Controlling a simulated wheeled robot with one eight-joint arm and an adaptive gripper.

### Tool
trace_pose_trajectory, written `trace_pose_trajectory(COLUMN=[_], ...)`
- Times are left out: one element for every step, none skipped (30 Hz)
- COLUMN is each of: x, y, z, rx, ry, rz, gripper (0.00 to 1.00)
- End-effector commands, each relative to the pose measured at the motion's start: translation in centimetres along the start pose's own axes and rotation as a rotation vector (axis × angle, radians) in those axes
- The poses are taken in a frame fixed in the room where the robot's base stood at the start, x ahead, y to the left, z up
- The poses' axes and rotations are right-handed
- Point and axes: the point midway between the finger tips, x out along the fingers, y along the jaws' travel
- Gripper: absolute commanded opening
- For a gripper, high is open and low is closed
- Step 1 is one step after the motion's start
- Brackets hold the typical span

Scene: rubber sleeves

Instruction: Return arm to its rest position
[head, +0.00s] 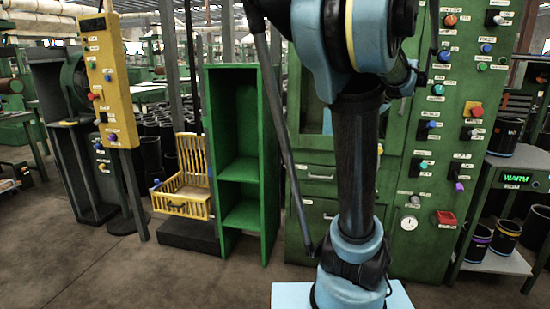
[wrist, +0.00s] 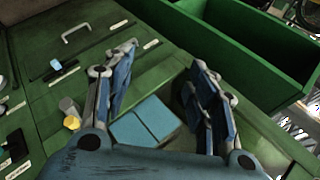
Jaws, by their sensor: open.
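My arm (head: 357,160) stands upright in the right half of the head view, with a dark column and pale blue joints. Its upper part leaves the top of the picture. My gripper (wrist: 163,58) shows in the wrist view with its two blue-padded fingers spread apart. No object is held between the fingers. I cannot make out the gripper clearly in the head view.
A green control cabinet (head: 460,125) with knobs and labels stands behind my arm. Left of it are a tall open green shelf (head: 244,210), a yellow basket (head: 184,203) and a yellow button panel (head: 110,85). A side table (head: 500,262) holds black sleeves. Floor is clear at front left.

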Motion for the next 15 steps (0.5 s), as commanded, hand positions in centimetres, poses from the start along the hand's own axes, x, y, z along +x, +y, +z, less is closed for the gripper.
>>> trace_pose_trajectory(x=[1.2,1.8,2.5,3.0,3.4,4.0,4.4,4.8,5.2,5.5,5.8,6.1,6.4,6.6,6.9], y=[0.6,1.1,1.8,2.4,3.0,3.9,4.6,5.3,6.4,7.2,8.0,9.2,10.1,11.0,12.3], z=[2.8,4.2,6.1,7.4,8.8,10.5,11.8,13.0,14.6,15.7,16.9,18.3,19.3,20.3,21.5], rx=[-0.04,-0.062,-0.092,-0.114,-0.137,-0.169,-0.193,-0.216,-0.249,-0.274,-0.299,-0.333,-0.359,-0.385,-0.42], ry=[-0.029,-0.044,-0.063,-0.076,-0.089,-0.106,-0.118,-0.129,-0.144,-0.155,-0.165,-0.178,-0.186,-0.195,-0.206], rz=[0.037,0.06,0.092,0.116,0.139,0.17,0.193,0.216,0.247,0.269,0.291,0.322,0.344,0.366,0.396], gripper=[0.52,0.52,0.52,0.52,0.52,0.52,0.52,0.52,0.52,0.52,0.52,0.52,0.52,0.52,0.52])
